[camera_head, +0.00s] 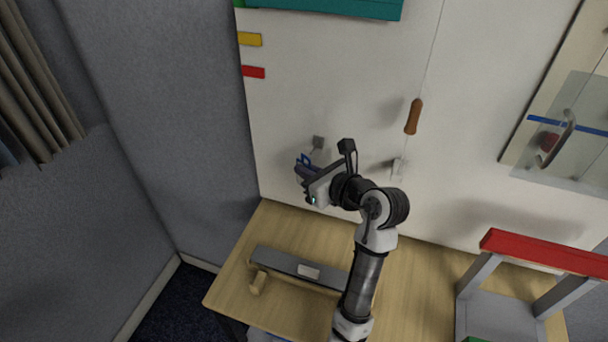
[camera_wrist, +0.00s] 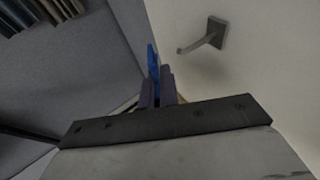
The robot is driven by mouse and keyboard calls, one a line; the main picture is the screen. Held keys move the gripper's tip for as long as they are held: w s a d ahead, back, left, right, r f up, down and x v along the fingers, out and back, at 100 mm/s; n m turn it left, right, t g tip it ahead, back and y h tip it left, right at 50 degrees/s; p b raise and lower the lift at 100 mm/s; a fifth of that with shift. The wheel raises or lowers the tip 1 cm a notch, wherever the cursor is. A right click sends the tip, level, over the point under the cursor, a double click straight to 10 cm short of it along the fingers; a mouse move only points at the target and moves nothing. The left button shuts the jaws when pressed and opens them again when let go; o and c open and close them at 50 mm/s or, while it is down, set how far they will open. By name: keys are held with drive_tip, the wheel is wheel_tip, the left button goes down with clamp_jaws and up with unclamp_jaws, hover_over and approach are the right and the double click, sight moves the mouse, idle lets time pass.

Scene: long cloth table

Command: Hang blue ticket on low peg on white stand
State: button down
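The blue ticket (camera_head: 304,158) is at the tip of my gripper (camera_head: 303,173), in front of the tall white panel (camera_head: 330,80). In the wrist view the blue ticket (camera_wrist: 153,62) stands as a thin edge between the dark fingers of my gripper (camera_wrist: 160,85), which look shut on it. A grey peg (camera_head: 318,143) with a square base sticks out of the panel, just above and right of the ticket. In the wrist view this peg (camera_wrist: 205,40) is right of the ticket, apart from it. The ticket's hole is hard to make out.
A second, pale fitting (camera_head: 398,166) is on the panel to the right. A wooden handle (camera_head: 413,117) hangs on a cord. The wooden table (camera_head: 420,290) below bears a grey bar (camera_head: 285,263) and a red-topped frame (camera_head: 545,252). A grey partition (camera_head: 165,110) stands left.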

drive_tip(key=shift+w+d+f, duration=0.15)
drive_tip(key=shift+w+d, duration=0.1)
drive_tip(key=shift+w, duration=0.5)
drive_tip(key=shift+w+d+f, duration=0.1)
drive_tip(key=shift+w+d, duration=0.15)
drive_tip(key=shift+w, duration=0.5)
drive_tip(key=shift+w+d+f, duration=0.15)
drive_tip(key=shift+w+d, duration=0.1)
drive_tip(key=shift+w, duration=0.5)
drive_tip(key=c, duration=1.6)
unclamp_jaws()
drive_tip(key=shift+d, duration=0.1)
drive_tip(key=v, duration=1.3)
drive_tip(key=shift+s+d+r, duration=0.1)
drive_tip(key=shift+s, duration=0.2)
